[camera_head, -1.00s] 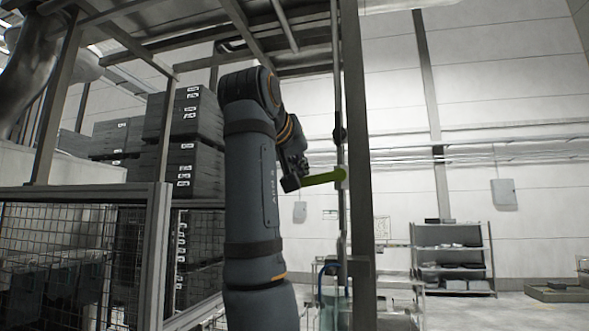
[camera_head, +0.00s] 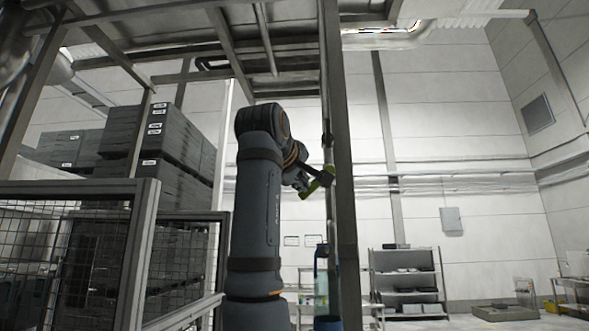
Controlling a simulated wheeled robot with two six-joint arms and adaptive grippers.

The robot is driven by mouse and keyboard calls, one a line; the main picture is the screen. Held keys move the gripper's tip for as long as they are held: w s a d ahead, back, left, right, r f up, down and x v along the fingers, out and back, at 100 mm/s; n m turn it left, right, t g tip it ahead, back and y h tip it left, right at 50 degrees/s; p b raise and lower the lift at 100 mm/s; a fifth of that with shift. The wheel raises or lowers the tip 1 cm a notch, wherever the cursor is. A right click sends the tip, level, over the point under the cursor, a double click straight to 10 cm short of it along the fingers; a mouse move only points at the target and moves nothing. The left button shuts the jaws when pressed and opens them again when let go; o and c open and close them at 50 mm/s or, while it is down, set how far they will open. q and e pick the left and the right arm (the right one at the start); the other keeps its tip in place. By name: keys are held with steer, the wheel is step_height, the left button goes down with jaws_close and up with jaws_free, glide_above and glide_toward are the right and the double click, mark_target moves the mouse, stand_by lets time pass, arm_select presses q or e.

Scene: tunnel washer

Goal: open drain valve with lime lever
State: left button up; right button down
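The lime lever (camera_head: 315,185) is in the middle of the head view, beside a slim vertical pipe and the grey post. It slants, its left end lower than its right end. The valve body behind the lever is mostly hidden by the gripper and the post.
A grey upright post (camera_head: 341,200) stands just right of the lever, under an overhead metal frame. A mesh fence (camera_head: 138,250) and stacked dark crates (camera_head: 170,190) are at left.

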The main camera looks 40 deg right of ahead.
arm_select(q)
steer(key=shift+w+d+f+b, duration=0.15)
steer(key=shift+f+b, duration=0.9)
steer(key=shift+f, duration=0.45)
arm_select(e)
steer(key=shift+s+d+f+n+h, duration=0.2)
steer(key=shift+f+n, duration=0.2)
steer(key=shift+n, duration=0.2)
steer(key=shift+s+d+f+n+h, duration=0.1)
steer(key=shift+d+f+n+h, duration=0.1)
steer(key=shift+f+n, duration=0.3)
arm_select(q)
steer(key=shift+r, duration=0.1)
arm_select(e)
steer(key=shift+r, duration=0.2)
